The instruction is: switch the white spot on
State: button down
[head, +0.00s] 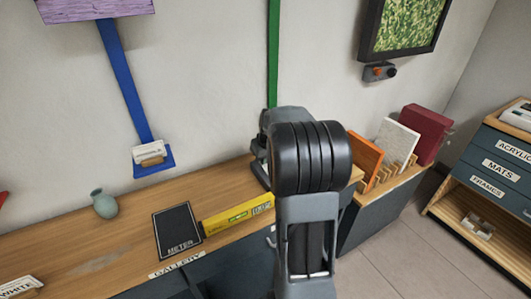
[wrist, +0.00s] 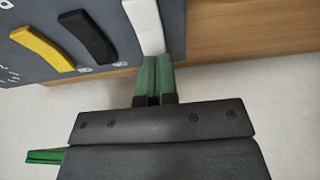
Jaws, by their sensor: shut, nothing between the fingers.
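In the wrist view a dark panel (wrist: 45,55) carries a white rocker (wrist: 145,26), a black rocker (wrist: 87,37) and a yellow rocker (wrist: 42,48). The white one is nearest my gripper (wrist: 153,62). My gripper is shut and empty, its green fingertips together at the near end of the white rocker. I cannot tell whether they touch it. In the head view my arm hides the panel and the fingertips. No lamp is clearly seen in either view.
A rack of coloured boards (head: 385,178) stands right of my arm. Open floor (head: 400,250) lies at the right.

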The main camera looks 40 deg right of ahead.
jog(key=shift+w+f, duration=0.15)
jog(key=shift+f, duration=0.3)
jog(key=shift+w+r+g+p, duration=0.1)
jog(key=shift+g+p, duration=0.2)
jog(key=shift+p, duration=0.55)
jog(key=shift+w+f, duration=0.1)
jog(key=shift+f, duration=0.25)
jog(key=shift+s+r, duration=0.4)
jog(key=shift+s, duration=0.35)
